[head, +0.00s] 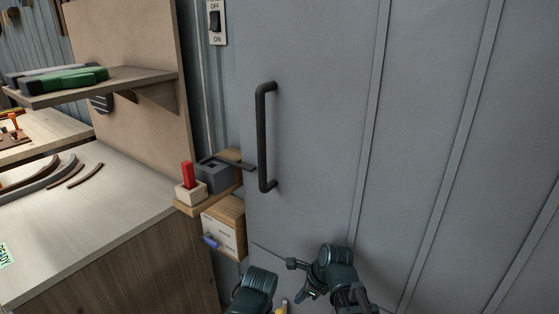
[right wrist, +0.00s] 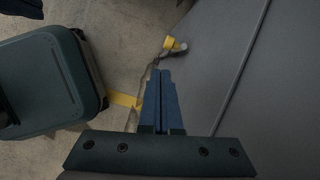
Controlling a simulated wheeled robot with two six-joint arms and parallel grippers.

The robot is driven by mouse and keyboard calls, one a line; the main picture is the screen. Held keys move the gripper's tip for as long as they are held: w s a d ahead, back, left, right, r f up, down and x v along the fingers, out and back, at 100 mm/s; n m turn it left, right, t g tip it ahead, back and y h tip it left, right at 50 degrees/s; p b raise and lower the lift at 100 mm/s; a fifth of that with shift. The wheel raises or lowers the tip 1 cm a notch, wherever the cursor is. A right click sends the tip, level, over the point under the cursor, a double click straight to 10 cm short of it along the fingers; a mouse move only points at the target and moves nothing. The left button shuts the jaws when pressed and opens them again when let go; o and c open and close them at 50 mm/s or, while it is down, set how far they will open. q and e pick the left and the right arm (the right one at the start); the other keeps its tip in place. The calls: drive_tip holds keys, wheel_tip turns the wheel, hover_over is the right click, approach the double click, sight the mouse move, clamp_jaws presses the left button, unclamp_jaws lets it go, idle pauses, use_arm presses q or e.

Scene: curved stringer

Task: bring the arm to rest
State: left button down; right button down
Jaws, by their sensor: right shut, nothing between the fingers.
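My right arm (head: 338,268) is dark teal and folded low, at the bottom of the head view, in front of the grey panelled wall. My right gripper (head: 308,295) shows small and partly hidden there, pointing down. In the right wrist view its two blue fingers (right wrist: 160,78) lie together, shut with nothing between them. The fingers point over the concrete floor (right wrist: 115,30), beside the grey panel (right wrist: 230,70). My left gripper is not in view.
A black door handle (head: 264,138) stands out from the grey door (head: 320,120). To its left are a small shelf with a red-handled block (head: 188,178), a wooden box (head: 226,228) and a workbench (head: 80,215). A yellow stop (right wrist: 174,45) sits on the floor by the panel.

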drive_tip(key=s+r+n+g+h+p, duration=0.1)
drive_tip(key=s+r+n+h+p, duration=0.1)
drive_tip(key=s+r+n+p, duration=0.4)
drive_tip(key=s+r+n+g+h+p, duration=0.1)
drive_tip(key=s+r+n+p, duration=0.5)
drive_tip(key=r+n+p, duration=0.7)
drive_tip(key=r+n+h, duration=0.1)
drive_tip(key=n, duration=0.5)
drive_tip(key=shift+a+n+g+h+p, duration=0.3)
drive_tip(key=shift+a+h+p, duration=0.05)
drive_tip(key=shift+h, duration=0.05)
